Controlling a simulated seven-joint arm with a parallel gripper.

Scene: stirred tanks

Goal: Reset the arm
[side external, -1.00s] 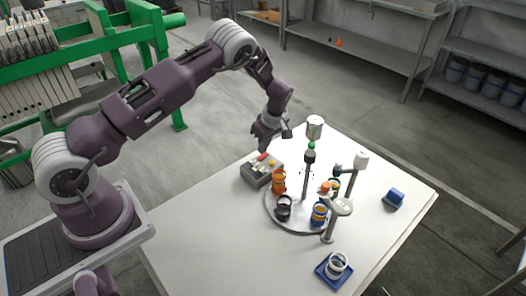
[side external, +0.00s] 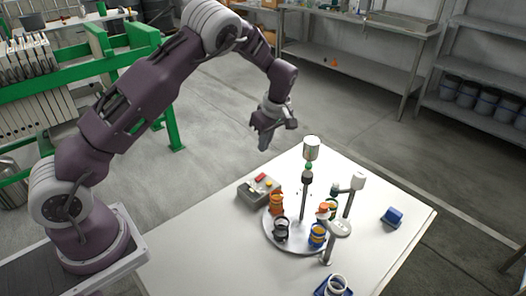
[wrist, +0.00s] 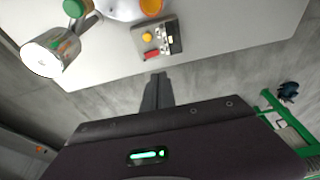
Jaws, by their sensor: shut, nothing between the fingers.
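My gripper (side external: 264,140) hangs in the air above the back left of the white table, clear of everything on it. Its fingers also show in the wrist view (wrist: 157,78), closed together with nothing between them. Below it in the side view is a grey control box (side external: 259,189) with a red and a yellow button; the box also shows in the wrist view (wrist: 160,42).
The white table (side external: 215,240) has bare room at its left and front. A blue block (side external: 392,217) lies at the right, and a blue tray (side external: 322,290) with a white ring stands in front. Green-framed equipment (side external: 110,60) stands at the back left.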

